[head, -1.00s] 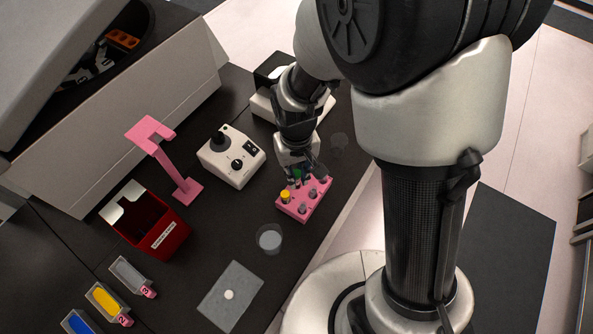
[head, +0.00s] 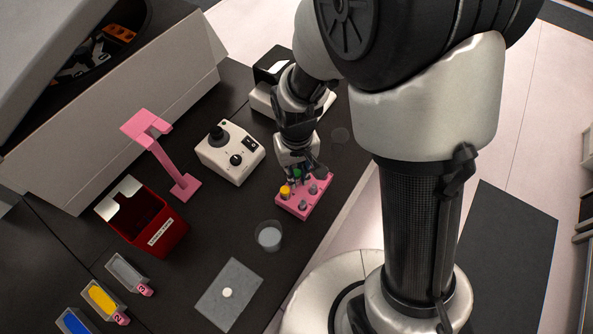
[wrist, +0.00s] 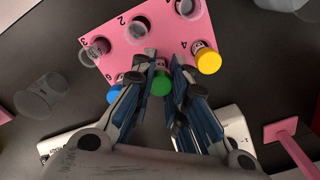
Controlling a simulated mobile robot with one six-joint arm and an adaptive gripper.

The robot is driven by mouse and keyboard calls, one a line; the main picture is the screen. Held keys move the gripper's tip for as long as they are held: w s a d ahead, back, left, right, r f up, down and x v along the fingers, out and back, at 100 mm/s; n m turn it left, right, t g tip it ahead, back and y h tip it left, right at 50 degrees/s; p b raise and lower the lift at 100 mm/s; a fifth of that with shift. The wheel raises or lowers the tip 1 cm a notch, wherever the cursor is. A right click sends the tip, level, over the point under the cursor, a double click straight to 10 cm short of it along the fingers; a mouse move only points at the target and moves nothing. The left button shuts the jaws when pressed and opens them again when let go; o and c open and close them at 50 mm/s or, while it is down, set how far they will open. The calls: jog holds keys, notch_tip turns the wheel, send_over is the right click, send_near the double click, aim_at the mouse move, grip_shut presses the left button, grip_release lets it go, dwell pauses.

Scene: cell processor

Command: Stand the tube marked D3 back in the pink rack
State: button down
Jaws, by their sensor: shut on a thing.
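The pink rack (head: 291,208) stands on the dark bench, and the wrist view shows its numbered top face (wrist: 118,38). My gripper (wrist: 164,70) is low over the rack's numbered far row, its fingers closed around the green-capped tube (wrist: 160,83). That tube appears to be in or just over the rack; the fingers hide its lower part. A blue-capped tube (wrist: 128,78) is beside the left finger. A yellow-capped tube (wrist: 208,60) stands at the rack's corner. Grey-topped tubes (wrist: 138,28) stand in other places. I cannot read a D3 mark on any tube.
A clear beaker (head: 268,236) and a grey pad (head: 229,294) are in front of the rack. A white control box (head: 230,157), a pink stand (head: 185,187) and a red bin (head: 170,238) are to the left.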

jog(key=shift+f+b, duration=0.35)
jog(key=shift+f, duration=0.05)
jog(key=c, duration=1.5)
grip_release()
jog(key=shift+r, duration=0.1)
notch_tip(320, 180, up, 12)
